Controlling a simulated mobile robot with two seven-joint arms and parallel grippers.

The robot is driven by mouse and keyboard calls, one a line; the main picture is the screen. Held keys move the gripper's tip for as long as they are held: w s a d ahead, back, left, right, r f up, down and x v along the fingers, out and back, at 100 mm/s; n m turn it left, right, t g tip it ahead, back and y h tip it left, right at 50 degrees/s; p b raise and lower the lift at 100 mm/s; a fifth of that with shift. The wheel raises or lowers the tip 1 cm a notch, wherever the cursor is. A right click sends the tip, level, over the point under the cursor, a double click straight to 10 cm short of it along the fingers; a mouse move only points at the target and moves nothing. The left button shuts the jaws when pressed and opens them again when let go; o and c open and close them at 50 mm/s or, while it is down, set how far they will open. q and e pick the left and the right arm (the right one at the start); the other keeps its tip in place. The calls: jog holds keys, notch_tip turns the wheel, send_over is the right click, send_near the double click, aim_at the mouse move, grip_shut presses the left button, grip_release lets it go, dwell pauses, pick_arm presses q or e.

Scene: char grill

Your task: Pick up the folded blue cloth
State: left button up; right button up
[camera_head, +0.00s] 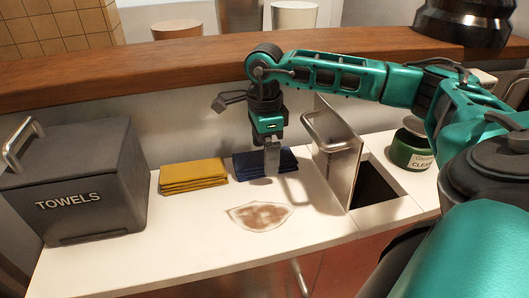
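The folded blue cloth (245,168) lies on the white counter, to the right of a folded yellow cloth (193,175). My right gripper (271,172) points down at the blue cloth, with its fingers in front of the cloth's middle. The fingers look close together, but I cannot tell whether they are shut or whether they touch the cloth. Part of the blue cloth is hidden behind the fingers. My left gripper is not in view.
A dark bin marked TOWELS (80,190) stands at the left. A raised metal lid (337,160) beside a square opening (374,187) is close to the right of the gripper. A brown stain (260,216) marks the counter in front. A green container (409,150) stands at the right, and a wooden ledge (150,67) runs behind.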

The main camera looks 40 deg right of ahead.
jog(key=shift+f, duration=0.65)
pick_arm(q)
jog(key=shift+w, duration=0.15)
pick_arm(e)
jog(key=c, duration=1.1)
jog(key=shift+r, duration=0.1)
jog(key=shift+s+a+r, duration=0.1)
jog(key=shift+s+r, duration=0.05)
jog(key=shift+r, duration=0.3)
notch_tip(320, 180, up, 6)
jog(key=shift+r, duration=0.15)
pick_arm(q)
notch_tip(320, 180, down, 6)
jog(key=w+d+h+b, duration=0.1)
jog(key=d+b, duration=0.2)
jog(key=b, duration=0.7)
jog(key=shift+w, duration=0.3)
pick_arm(e)
jog(key=s+a, duration=0.4)
jog(key=s, duration=0.4)
jog(key=s+a, duration=0.5)
jog(key=s, duration=0.4)
jog(key=shift+a+f, duration=0.2)
jog(key=shift+a, duration=0.05)
